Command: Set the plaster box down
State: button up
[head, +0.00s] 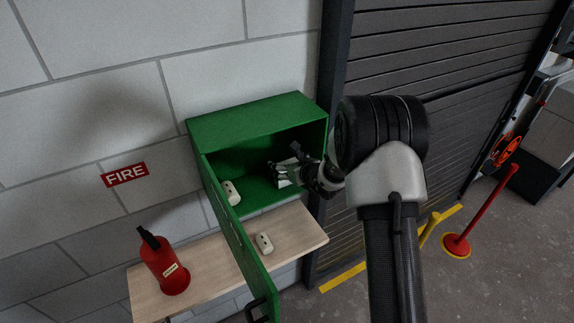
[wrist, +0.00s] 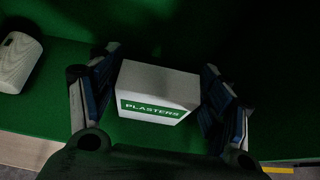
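The plaster box (wrist: 155,95) is white with a green PLASTERS label and sits between the two fingers of my gripper (wrist: 160,88) in the wrist view. The pads appear to press on its two sides. In the head view my gripper (head: 288,170) reaches into the open green cabinet (head: 255,122), and part of the white box (head: 284,180) shows at the fingers. The box is inside the cabinet, over its green floor. I cannot tell whether its underside touches that floor.
A white roll (head: 231,192) stands at the cabinet's left; it also shows in the wrist view (wrist: 18,62). The open door (head: 232,235) hangs over a wooden shelf (head: 205,268), with another white item (head: 264,243) and a red extinguisher (head: 164,262) on it.

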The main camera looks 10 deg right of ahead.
jog(key=shift+o, duration=1.2)
jog(key=shift+s+d+r, duration=0.1)
jog(key=shift+s+r, duration=0.15)
jog(key=shift+r, duration=0.15)
jog(key=v, duration=1.1)
jog(key=shift+s, duration=0.3)
